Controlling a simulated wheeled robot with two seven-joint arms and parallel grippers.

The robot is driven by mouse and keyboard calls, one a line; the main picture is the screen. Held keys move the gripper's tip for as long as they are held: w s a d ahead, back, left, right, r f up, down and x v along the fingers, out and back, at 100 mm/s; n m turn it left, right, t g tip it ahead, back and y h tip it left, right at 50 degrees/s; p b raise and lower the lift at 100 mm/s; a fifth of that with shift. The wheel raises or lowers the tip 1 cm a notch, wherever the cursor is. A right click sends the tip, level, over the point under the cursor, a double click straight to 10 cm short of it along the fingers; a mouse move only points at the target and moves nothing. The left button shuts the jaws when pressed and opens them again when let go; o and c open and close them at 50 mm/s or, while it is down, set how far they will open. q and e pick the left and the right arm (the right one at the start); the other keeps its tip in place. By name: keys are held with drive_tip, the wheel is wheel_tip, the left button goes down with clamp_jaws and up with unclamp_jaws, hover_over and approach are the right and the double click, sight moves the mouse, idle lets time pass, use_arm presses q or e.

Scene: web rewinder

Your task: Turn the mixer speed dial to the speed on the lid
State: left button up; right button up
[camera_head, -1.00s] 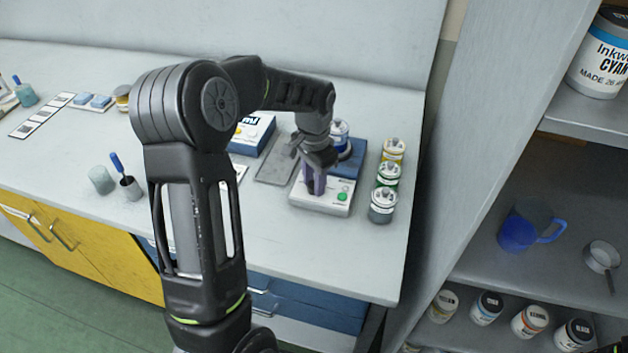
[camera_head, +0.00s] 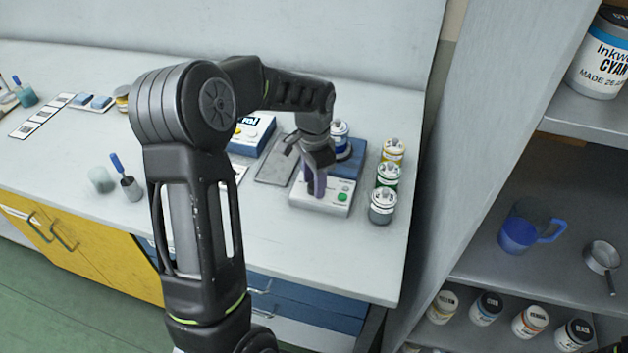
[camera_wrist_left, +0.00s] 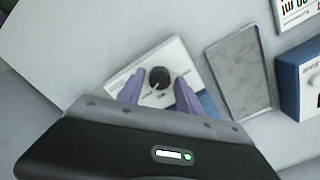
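The mixer (camera_head: 322,200) is a white and blue box on the bench with a green button on its front. Its black speed dial (camera_wrist_left: 160,77) shows in the left wrist view, on the white panel; the gripper hides it in the head view. A can (camera_head: 340,136) with a blue and white label stands at the mixer's back; its lid marking is too small to read. My left gripper (camera_head: 317,188) points down over the panel. In the left wrist view its purple fingers (camera_wrist_left: 157,92) are apart, on either side of the dial, with nothing between them gripped. My right gripper is out of view.
Three small cans (camera_head: 388,175) stand close to the mixer's right. A grey tray (camera_head: 274,168) and a blue-white device (camera_head: 250,133) lie to its left. Shelves (camera_head: 575,120) with jars rise at right.

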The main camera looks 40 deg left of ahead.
use_arm(q)
drive_tip(key=shift+o, duration=0.8)
drive_tip(key=shift+r, duration=0.1)
wheel_tip(320, 180, up, 8)
drive_tip(key=shift+f+b, duration=0.2)
drive_tip(key=shift+b, duration=0.1)
drive_tip(key=shift+s+f, duration=0.1)
